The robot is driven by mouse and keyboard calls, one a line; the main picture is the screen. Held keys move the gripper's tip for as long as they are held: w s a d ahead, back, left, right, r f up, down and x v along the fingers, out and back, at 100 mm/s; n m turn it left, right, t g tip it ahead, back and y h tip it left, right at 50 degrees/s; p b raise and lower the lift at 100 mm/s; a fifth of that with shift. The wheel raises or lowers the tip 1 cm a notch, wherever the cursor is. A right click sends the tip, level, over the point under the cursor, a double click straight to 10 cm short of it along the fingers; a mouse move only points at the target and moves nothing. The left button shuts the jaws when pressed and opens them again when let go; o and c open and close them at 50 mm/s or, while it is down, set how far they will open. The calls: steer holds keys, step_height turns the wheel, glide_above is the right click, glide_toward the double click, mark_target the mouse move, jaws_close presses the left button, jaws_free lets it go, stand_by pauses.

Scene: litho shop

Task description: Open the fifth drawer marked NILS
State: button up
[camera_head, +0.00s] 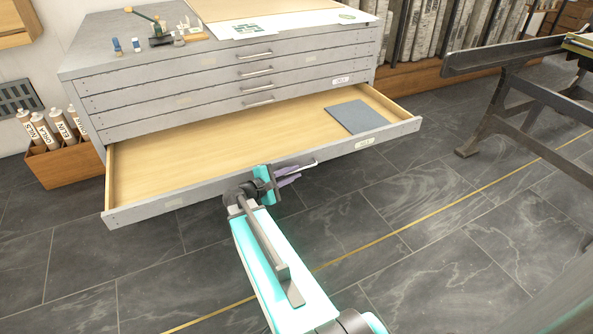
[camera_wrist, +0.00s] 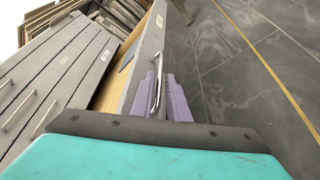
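The grey flat-file cabinet (camera_head: 85,65) has four closed drawers above one pulled far out. This open drawer (camera_head: 190,165), fifth from the top, shows a pale wood inside. Its front carries a small white label (camera_head: 365,143), too small to read. My gripper (camera_head: 287,174) is at the open drawer's front, at its metal handle (camera_head: 314,163). In the wrist view, the purple fingers (camera_wrist: 161,95) lie on either side of the handle bar (camera_wrist: 159,65) and look closed on it. The fingers hide part of the handle.
A grey flat sheet (camera_head: 356,117) lies in the drawer's right part. A wooden box (camera_head: 55,168) with labelled tubes, one reading NILS, stands left. A dark-framed table (camera_head: 500,100) stands right. The tiled floor before the drawer is clear.

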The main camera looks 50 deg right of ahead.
steer(key=p+v, duration=0.2)
steer(key=v, duration=0.9)
steer(key=shift+p, duration=0.3)
steer(key=shift+r, duration=0.2)
steer(key=s+a+f+m+g+y+p, duration=0.1)
steer(key=s+a+f+m+y+p, duration=0.1)
steer(key=s+a+y+p, duration=0.3)
steer(key=s+a+f+m+g+y+p, duration=0.2)
steer(key=s+a+y+p, duration=0.3)
steer(key=s+a+p, duration=0.5)
steer(key=s+a+f+m+g+y+p, duration=0.1)
steer(key=s+a+f+y+p, duration=0.3)
steer(key=a, duration=1.5)
steer(key=shift+s+a+f+m+g+y+p, duration=0.3)
steer(key=shift+s+y+p, duration=0.5)
steer(key=shift+s+p, duration=2.3)
